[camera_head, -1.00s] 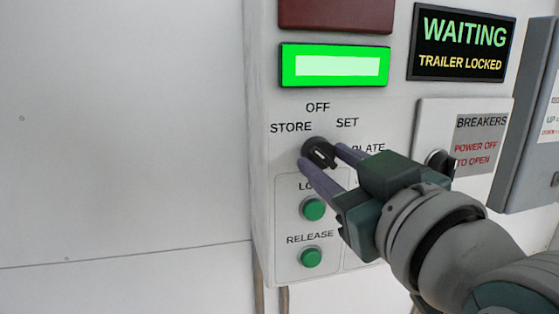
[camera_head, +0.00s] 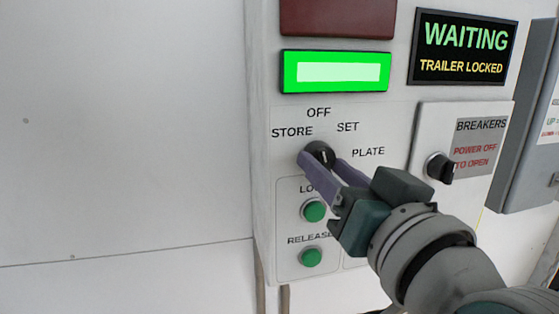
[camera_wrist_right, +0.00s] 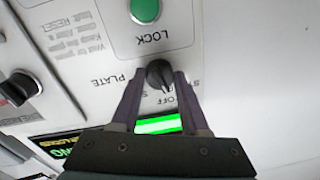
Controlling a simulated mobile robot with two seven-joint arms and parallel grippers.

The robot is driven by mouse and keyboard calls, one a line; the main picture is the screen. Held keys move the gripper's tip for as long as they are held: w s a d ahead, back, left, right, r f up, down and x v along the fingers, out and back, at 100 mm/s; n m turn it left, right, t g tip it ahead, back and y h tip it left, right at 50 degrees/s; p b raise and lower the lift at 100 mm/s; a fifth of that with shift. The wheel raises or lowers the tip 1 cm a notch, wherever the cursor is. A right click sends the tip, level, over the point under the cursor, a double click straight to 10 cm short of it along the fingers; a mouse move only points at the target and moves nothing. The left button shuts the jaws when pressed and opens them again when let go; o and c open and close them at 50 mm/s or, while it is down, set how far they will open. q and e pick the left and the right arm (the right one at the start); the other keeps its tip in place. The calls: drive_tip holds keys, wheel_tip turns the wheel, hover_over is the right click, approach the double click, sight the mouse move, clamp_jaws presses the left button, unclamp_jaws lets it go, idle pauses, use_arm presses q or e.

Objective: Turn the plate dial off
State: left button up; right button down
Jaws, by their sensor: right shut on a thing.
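The plate dial (camera_head: 322,152) is a small black knob on the white control panel, with OFF, STORE, SET and PLATE printed around it. Its pale mark stands near upright, towards the OFF label (camera_head: 318,112). My right gripper (camera_head: 321,163) has its two purple fingers on either side of the knob and is shut on it. The right wrist view also shows the dial (camera_wrist_right: 159,74) between the fingertips, its pointed end towards OFF. The fingers hide part of the knob's sides. My left gripper is in neither view.
Green LOCK (camera_head: 313,211) and RELEASE (camera_head: 311,257) buttons sit just below the fingers. A black breaker knob (camera_head: 438,168) is to the right. A lit green display (camera_head: 336,72) and a WAITING / TRAILER LOCKED sign (camera_head: 463,48) are above. Plain wall lies left.

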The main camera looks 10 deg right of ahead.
drive_tip(key=shift+m, duration=1.7)
drive_tip(key=shift+c, duration=2)
unclamp_jaws()
drive_tip(key=s+b, duration=0.2)
drive_tip(key=s, duration=0.8)
drive_tip(key=shift+d+f+b, duration=0.25)
drive_tip(key=shift+d+b, duration=0.1)
drive_tip(key=shift+b, duration=0.05)
